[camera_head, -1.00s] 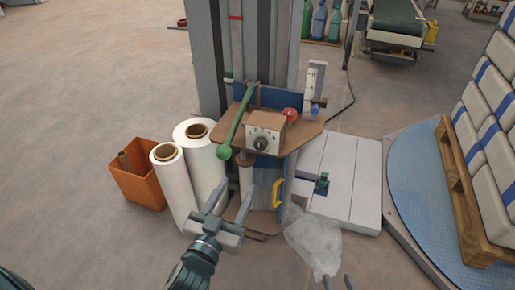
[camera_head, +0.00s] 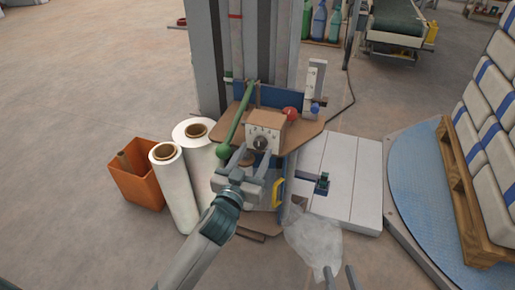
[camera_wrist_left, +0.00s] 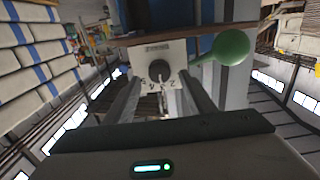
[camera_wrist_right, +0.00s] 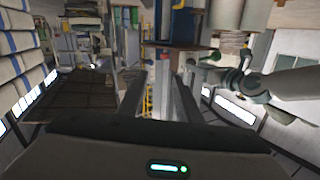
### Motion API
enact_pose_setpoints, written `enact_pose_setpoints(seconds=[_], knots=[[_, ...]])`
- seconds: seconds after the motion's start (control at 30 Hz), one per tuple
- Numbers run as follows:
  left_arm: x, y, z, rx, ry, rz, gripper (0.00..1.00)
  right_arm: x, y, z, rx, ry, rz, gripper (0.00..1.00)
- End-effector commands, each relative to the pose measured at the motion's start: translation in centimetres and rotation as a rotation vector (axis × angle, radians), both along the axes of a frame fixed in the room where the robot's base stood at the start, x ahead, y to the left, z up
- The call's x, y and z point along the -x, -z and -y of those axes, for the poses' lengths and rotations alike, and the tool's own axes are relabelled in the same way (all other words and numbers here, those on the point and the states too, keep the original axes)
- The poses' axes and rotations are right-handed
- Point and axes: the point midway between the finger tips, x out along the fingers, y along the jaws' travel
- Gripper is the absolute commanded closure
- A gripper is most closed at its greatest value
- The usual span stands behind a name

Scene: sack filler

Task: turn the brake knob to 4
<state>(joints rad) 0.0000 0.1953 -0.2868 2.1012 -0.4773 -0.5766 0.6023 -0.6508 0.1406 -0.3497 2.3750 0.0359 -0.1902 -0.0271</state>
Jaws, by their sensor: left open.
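The brake knob (camera_head: 260,143) is a dark round knob on the front of a tan box (camera_head: 266,128) on the brown shelf of the machine. In the left wrist view the knob (camera_wrist_left: 159,72) sits on a pale plate with a number scale, its digits partly readable. My left gripper (camera_head: 252,156) is open just in front of and below the box. Its fingers point at the knob, one to each side in the left wrist view, with the knob beyond the tips. My right gripper (camera_head: 340,272) shows only its fingertips at the bottom edge; they are apart and empty.
A green lever with a ball end (camera_head: 223,152) stands just left of the box. A red knob (camera_head: 290,113) is behind it on the right. A yellow handle (camera_head: 278,193) is below. White film rolls (camera_head: 175,185) and an orange bin (camera_head: 136,180) stand left.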

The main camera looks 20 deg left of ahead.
Motion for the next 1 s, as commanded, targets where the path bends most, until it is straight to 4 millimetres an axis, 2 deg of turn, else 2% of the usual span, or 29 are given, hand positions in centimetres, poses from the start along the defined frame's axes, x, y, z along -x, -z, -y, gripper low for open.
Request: enact_pose_setpoints(seconds=[0.1,0.3,0.67,0.83,1.0], knots=[[-1.6,0.0,0.1,-0.001,0.001,0.001,0.5,0.0,-0.5,-0.1,-0.01,0.0,0.029,0.69],[-2.9,0.0,0.1,0.0,0.001,0.001,0.5,0.1,-1.2,-0.2,-0.021,0.002,0.059,0.69],[-3.1,0.0,0.1,0.0,0.001,0.0,0.5,0.1,-1.4,-0.2,-0.024,0.003,0.067,0.69],[-3.1,0.0,0.1,0.0,0.001,0.0,0.9,0.1,-1.4,-0.2,-0.025,0.003,0.066,0.69],[-3.1,0.0,0.2,-0.001,0.001,0.0,0.9,0.1,-1.4,-0.2,-0.024,0.003,0.064,0.69]])
